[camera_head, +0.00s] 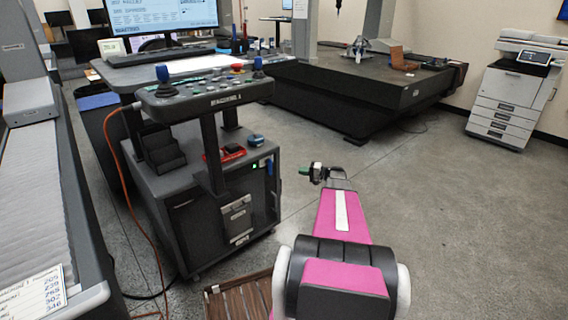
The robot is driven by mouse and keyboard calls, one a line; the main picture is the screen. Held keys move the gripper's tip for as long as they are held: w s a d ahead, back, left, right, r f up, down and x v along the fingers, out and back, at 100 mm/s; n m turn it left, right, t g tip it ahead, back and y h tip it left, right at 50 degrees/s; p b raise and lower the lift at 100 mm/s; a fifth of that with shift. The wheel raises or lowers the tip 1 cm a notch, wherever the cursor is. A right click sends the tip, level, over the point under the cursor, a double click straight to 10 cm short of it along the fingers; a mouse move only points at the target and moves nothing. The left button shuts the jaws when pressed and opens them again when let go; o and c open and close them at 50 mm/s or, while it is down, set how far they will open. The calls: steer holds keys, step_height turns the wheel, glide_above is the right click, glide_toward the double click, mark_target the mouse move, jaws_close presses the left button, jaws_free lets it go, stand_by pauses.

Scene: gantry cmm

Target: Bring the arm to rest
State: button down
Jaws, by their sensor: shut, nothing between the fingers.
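My arm (340,215), pink with black and white parts, reaches forward from the bottom of the head view over the open floor. My gripper (305,171) is at its far end, small and dark with a green part at the tip. It points left, toward the control console (205,95). The gripper is shut and empty, and it appears apart from the console's cabinet (210,205). The lower part of the arm is cut off by the picture's bottom edge.
A slatted brown wooden piece (240,300) lies on the floor left of my arm. A large dark measuring table (350,90) stands behind, and a printer (516,90) at the back right. An orange cable (120,185) hangs left. The floor to the right (470,220) is clear.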

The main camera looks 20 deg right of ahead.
steer(key=s+a+n+g+h, duration=0.1)
steer(key=s+a+g+h, duration=0.2)
steer(key=a, duration=0.5)
steer(key=s+a+n+g, duration=0.1)
steer(key=s+a+g, duration=0.2)
steer(key=s+a, duration=0.4)
steer(key=s+a+n+g+h, duration=0.1)
steer(key=s+a+g+h, duration=0.15)
steer(key=a, duration=0.75)
steer(key=s+a+r+n+h, duration=0.1)
steer(key=s+a+r+h, duration=0.1)
steer(key=s, duration=0.5)
steer(key=s+a+r+n+g+h, duration=0.1)
steer(key=s+a+r+n+h, duration=0.1)
steer(key=s+a+h, duration=0.3)
steer(key=s+h, duration=0.1)
steer(key=s, duration=0.2)
steer(key=shift+s+a, duration=0.25)
steer(key=shift+s, duration=0.05)
steer(key=shift+g+h, duration=0.25)
steer(key=shift+g, duration=0.1)
